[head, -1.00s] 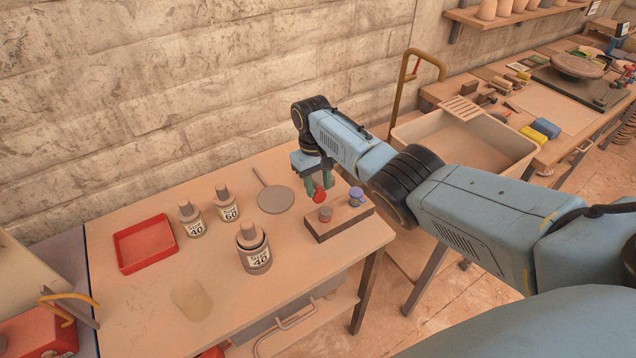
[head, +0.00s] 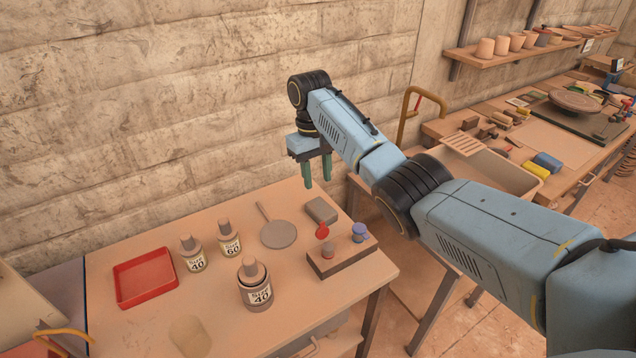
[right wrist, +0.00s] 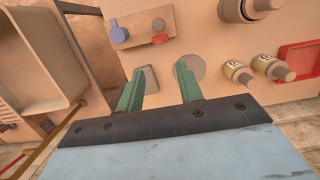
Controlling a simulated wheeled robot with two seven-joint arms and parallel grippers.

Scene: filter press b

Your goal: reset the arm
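My right gripper (head: 318,172) is raised above the far right part of the workbench (head: 130,325). Its two green fingers are apart with nothing between them, and they also show in the right wrist view (right wrist: 160,85). Below and in front of it, a wooden block (head: 340,258) holds a red-topped piece (head: 322,231), a grey knob and a blue knob (head: 359,233). A grey block (head: 321,210) lies on the bench near and below the fingers. My left gripper is not in view.
On the bench are a grey round paddle (head: 278,234), a large jar marked 40 (head: 256,290), smaller jars marked 40 (head: 194,262) and 60 (head: 229,245), and a red tray (head: 146,277). A basin (head: 500,165) stands right, behind my arm. A wall rises behind.

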